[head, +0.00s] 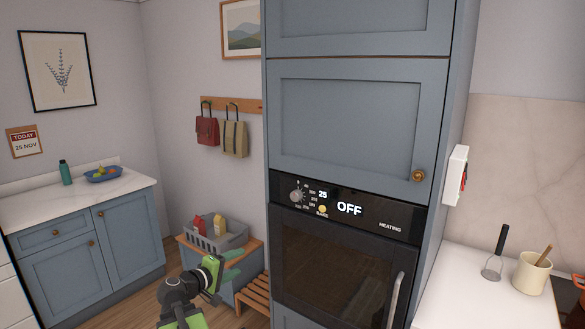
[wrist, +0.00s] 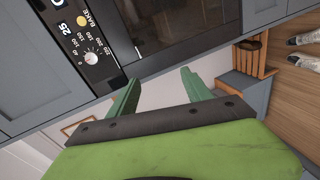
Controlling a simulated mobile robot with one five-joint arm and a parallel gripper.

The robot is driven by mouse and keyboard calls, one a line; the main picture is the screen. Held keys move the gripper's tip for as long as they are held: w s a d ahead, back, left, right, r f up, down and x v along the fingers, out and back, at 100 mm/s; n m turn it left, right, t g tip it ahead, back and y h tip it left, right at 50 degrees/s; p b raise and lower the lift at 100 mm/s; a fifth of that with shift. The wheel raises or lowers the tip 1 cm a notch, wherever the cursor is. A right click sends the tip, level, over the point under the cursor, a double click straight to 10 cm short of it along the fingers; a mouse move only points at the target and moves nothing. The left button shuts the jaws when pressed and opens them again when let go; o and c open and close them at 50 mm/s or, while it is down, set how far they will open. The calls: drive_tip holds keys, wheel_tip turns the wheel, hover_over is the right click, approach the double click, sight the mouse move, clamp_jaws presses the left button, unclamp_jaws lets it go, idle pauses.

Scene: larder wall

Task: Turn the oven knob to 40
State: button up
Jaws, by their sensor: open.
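The oven knob (head: 297,196) is a small round grey dial at the left of the black oven panel, ringed by printed numbers. It also shows in the wrist view, a white-grey dial (wrist: 91,57) at upper left. Its pointer setting is too small to read surely. A small display (head: 323,194) beside it reads 25, and a larger one (head: 349,209) reads OFF. My gripper (head: 240,263) is open and empty, lower left of the knob and apart from it. In the wrist view its two green fingers (wrist: 160,76) are spread, with the knob outside them to the left.
The oven door (head: 335,262) with its handle (head: 395,300) is below the panel. Blue cabinets frame the oven. A yellow round button (head: 322,209) is near the knob.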

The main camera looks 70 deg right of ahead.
drive_tip(key=s+d+r+g+h+p, duration=0.1)
drive_tip(key=s+d+r+p, duration=0.2)
drive_tip(key=r, duration=0.4)
drive_tip(key=s+d+r+g+h+p, duration=0.1)
drive_tip(key=s+d+r+p, duration=0.2)
drive_tip(key=r, duration=0.5)
approach(295, 198)
drive_tip(key=shift+n, duration=0.4)
drive_tip(key=x, duration=0.8)
drive_tip(key=shift+d+r+b, duration=0.1)
drive_tip(key=shift+d+b, duration=0.2)
drive_tip(key=shift+d, duration=0.1)
clamp_jaws()
drive_tip(key=shift+s, duration=0.1)
